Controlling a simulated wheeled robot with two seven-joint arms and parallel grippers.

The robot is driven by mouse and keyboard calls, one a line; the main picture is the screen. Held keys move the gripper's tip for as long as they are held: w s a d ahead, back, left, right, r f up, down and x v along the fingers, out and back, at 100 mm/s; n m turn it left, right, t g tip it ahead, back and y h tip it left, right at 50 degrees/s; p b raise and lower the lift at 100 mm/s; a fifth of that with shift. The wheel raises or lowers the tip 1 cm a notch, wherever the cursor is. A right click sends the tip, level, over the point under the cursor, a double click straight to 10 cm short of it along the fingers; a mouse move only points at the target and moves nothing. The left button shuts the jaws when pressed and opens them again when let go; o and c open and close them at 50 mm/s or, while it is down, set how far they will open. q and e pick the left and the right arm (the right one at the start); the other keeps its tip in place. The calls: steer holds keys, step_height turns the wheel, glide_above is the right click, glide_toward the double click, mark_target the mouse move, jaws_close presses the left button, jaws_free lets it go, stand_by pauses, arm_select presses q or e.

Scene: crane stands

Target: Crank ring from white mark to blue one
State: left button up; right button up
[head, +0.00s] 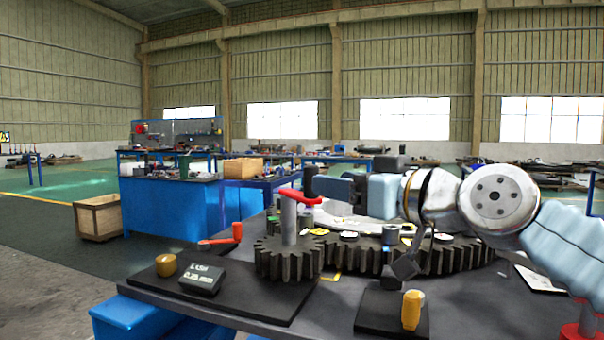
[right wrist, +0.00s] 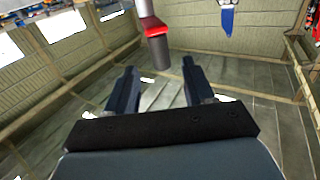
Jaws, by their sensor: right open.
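The small dark pinion gear (head: 288,262) lies on a black base plate. A grey post (head: 289,222) rises from it, topped by a red crank arm (head: 300,196). The larger toothed ring (head: 440,260) is behind and right of it, with small white, yellow and green patches on top; I cannot make out a blue one. My right gripper (head: 322,186) is open and empty, beside the post's top at the right. In the right wrist view, its open fingers (right wrist: 160,68) point toward the red crank arm (right wrist: 152,27) and dark post, which stand beyond the fingertips. My left gripper is not in view.
On the base stand a dark labelled box (head: 202,279) and a brass-coloured cylinder (head: 166,265). An orange handle (head: 237,232) is behind them. Blue benches are farther back.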

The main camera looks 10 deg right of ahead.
mark_target(303, 196)
steer(key=p+x, duration=0.1)
steer(key=x, duration=0.7)
steer(key=shift+w+a+p, duration=0.2)
steer(key=shift+w+p, duration=0.1)
steer(key=shift+w, duration=0.05)
steer(key=shift+c, duration=0.5)
jaws_close()
